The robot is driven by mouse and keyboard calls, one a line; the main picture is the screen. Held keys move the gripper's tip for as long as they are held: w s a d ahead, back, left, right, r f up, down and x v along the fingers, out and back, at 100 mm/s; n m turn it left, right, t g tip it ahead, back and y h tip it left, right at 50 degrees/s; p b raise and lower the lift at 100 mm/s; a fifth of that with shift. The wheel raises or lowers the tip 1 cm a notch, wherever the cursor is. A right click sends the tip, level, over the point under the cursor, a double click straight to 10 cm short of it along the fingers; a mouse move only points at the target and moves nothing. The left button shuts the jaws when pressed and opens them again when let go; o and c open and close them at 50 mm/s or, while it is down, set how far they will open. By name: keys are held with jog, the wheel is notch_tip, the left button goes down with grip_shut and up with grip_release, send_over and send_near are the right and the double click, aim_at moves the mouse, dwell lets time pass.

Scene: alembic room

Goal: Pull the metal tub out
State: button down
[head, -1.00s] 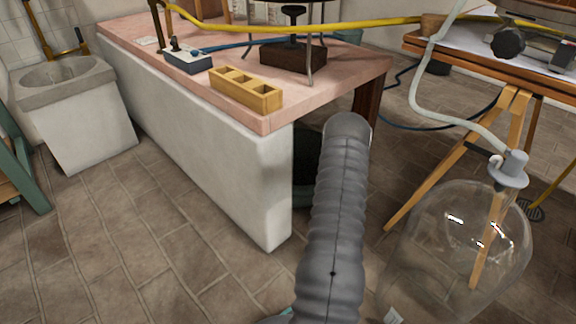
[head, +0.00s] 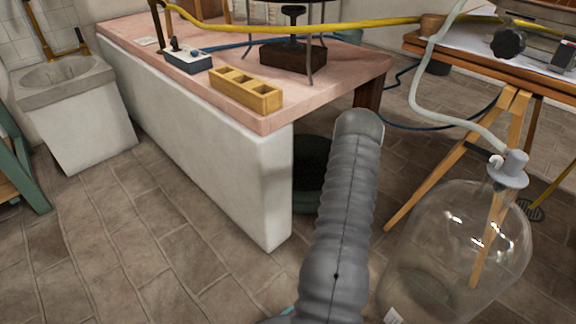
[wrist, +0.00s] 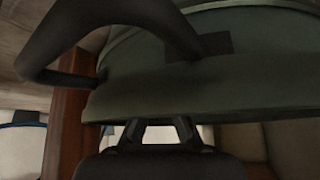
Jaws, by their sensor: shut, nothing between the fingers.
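The metal tub (head: 308,196) is dark green-grey and round. In the head view it stands on the floor beside the end of the low white wall, under the pink-topped bench, partly hidden by my arm. In the wrist view the tub's wall (wrist: 240,85) fills the upper part, with a thick dark curved handle (wrist: 65,35) at the upper left. My gripper (wrist: 150,128) is at the lower middle of the wrist view, shut and empty, just below the tub's edge in the picture. I cannot tell whether it touches the tub. The head view hides the gripper behind my arm.
The white wall (head: 205,170) under the pink bench (head: 340,75) stands left of the tub. A large glass bottle (head: 455,250) stands on the right, near my arm. A wooden trestle table (head: 500,75) is behind it. Tiled floor is free at the front left.

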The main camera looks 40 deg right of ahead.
jog(key=shift+s+f, duration=0.15)
jog(key=shift+w+a, duration=0.1)
jog(key=shift+w, duration=1.05)
notch_tip(320, 180, up, 9)
jog(key=p, duration=0.4)
dwell(0.8)
dwell(0.6)
